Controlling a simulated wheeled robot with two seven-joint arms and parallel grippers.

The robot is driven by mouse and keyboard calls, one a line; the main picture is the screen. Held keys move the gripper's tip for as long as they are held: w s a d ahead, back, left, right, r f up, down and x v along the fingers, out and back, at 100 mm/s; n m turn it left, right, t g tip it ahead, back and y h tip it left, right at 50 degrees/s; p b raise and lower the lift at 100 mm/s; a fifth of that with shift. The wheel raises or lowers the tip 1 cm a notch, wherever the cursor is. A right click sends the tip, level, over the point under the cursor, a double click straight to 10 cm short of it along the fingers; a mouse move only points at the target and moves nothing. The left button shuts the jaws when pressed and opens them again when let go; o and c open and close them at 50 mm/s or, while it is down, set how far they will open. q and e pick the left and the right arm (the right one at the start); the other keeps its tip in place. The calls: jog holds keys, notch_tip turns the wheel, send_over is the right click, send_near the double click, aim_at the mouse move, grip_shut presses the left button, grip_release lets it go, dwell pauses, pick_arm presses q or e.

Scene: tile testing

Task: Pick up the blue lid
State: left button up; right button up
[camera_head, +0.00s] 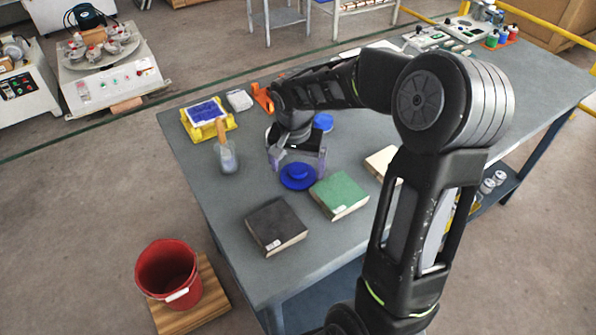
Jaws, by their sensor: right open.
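The blue lid (298,177) is a round disc with a raised knob, lying flat on the grey table (235,250) just behind the books. My right gripper (297,165) is directly behind and above the lid, with its fingers spread apart to either side. It is open, and I see nothing held in it. I cannot tell whether the fingertips touch the lid or the table. My left gripper is not in view.
A green tile-like block (339,193) and a black one (275,225) lie close in front of the lid. A wooden-handled tool in a jar (227,158) stands to the left. Another blue item (323,121) is behind my gripper. A red bucket (167,268) stands off the table.

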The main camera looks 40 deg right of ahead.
jog(key=shift+f, duration=0.7)
jog(key=shift+c, duration=0.2)
jog(key=c, duration=1.1)
